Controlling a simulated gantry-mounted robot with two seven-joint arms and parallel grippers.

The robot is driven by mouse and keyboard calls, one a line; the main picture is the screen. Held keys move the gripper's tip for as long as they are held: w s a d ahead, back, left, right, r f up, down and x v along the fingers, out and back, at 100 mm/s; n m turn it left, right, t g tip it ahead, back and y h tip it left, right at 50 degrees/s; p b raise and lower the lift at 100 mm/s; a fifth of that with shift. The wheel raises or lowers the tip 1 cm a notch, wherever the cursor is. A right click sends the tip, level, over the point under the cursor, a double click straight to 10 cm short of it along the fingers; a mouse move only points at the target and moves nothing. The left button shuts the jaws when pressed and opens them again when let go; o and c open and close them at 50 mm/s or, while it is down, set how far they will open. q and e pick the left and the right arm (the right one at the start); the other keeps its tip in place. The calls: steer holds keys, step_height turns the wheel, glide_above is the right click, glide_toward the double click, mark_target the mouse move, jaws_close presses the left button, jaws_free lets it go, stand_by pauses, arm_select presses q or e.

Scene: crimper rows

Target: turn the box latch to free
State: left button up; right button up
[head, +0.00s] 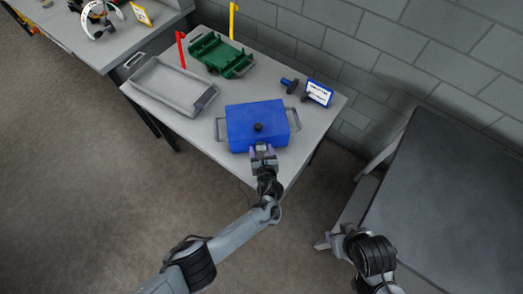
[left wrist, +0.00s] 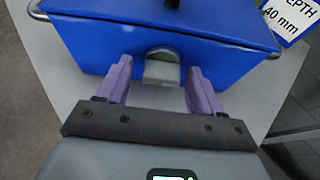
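A blue box (head: 257,121) with a black knob on its lid and grey side handles sits at the front of the table. In the left wrist view, the box's front face (left wrist: 90,48) holds a grey latch (left wrist: 161,68) at its middle. My left gripper (head: 263,150) is at the front of the box. In the left wrist view its two purple fingers (left wrist: 155,82) are spread, one on each side of the latch, with a gap to it. I cannot tell whether the fingertips touch the box. My right gripper (head: 328,242) is low at the right, away from the table, its fingers hard to make out.
On the table (head: 217,147) are a grey tray (head: 172,87), a green container (head: 219,55), red and yellow flag-like posts, a dark blue tool (head: 290,85) and a sign (head: 319,93). A block wall stands behind. A dark surface (head: 450,200) lies at the right.

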arm_select(q)
steer(key=shift+s+d+r, duration=0.1)
steer(key=shift+r, duration=0.05)
steer(key=shift+s+r+p, duration=0.15)
steer(key=shift+s+p, duration=0.05)
steer(key=shift+p, duration=0.15)
steer(key=p+v, duration=0.4)
steer(key=v, duration=0.6)
steer(key=shift+p, duration=0.35)
steer(key=shift+s, duration=0.1)
